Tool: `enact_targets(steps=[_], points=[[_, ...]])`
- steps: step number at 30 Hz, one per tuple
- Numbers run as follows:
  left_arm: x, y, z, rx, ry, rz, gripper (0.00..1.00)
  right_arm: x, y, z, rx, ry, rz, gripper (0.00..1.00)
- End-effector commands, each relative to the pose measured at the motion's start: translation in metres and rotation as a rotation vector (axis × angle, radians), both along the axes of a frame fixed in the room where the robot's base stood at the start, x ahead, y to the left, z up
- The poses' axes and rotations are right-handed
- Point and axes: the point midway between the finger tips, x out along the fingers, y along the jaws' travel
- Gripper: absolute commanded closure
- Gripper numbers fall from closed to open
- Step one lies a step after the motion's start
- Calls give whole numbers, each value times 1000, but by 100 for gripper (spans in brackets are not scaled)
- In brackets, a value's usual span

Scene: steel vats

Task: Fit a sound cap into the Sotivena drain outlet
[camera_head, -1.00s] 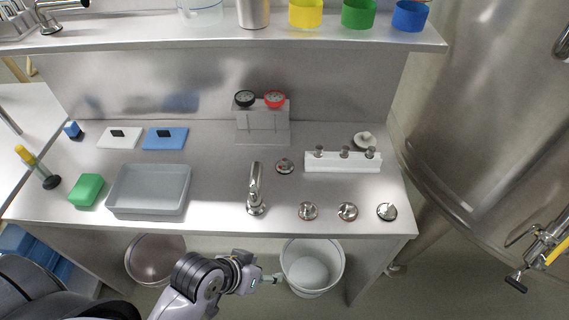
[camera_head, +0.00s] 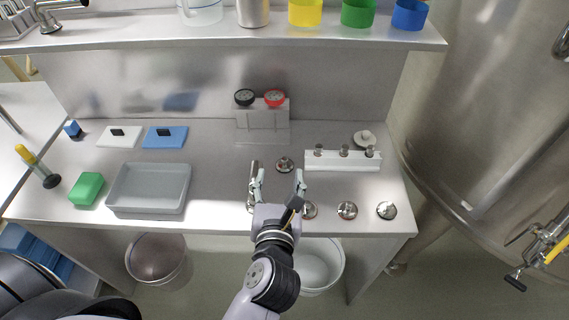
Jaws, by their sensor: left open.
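Several round silver caps lie on the steel bench (camera_head: 225,190): one farther back (camera_head: 284,165), then a front row with one partly hidden by my gripper (camera_head: 310,210), one in the middle (camera_head: 347,210) and one at the right (camera_head: 387,211). I cannot tell which are sound. My left gripper (camera_head: 278,179) is open, with its fingers pointing away over the bench, left of the front row and just short of the rear cap. It holds nothing visible. No label reading Sotivena is legible. My right gripper is out of view.
A white rack (camera_head: 342,162) with three metal knobs stands behind the caps. A grey tray (camera_head: 148,190), a green sponge (camera_head: 87,189) and a two-gauge stand (camera_head: 262,122) share the bench. A large steel vat (camera_head: 480,120) stands right, with a yellow-marked valve fitting (camera_head: 545,245).

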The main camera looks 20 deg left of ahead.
Motion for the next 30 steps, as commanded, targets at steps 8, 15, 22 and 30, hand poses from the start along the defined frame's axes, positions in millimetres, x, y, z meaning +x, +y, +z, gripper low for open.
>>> enact_targets(steps=[8,15,22,30], points=[[-3,-9,-42,-189,152,54,46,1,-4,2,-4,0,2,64],[42,4,-60,-186,151,54,46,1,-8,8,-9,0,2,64],[80,15,-78,-185,152,53,46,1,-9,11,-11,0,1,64],[98,20,-86,-185,152,52,46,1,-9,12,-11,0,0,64]])
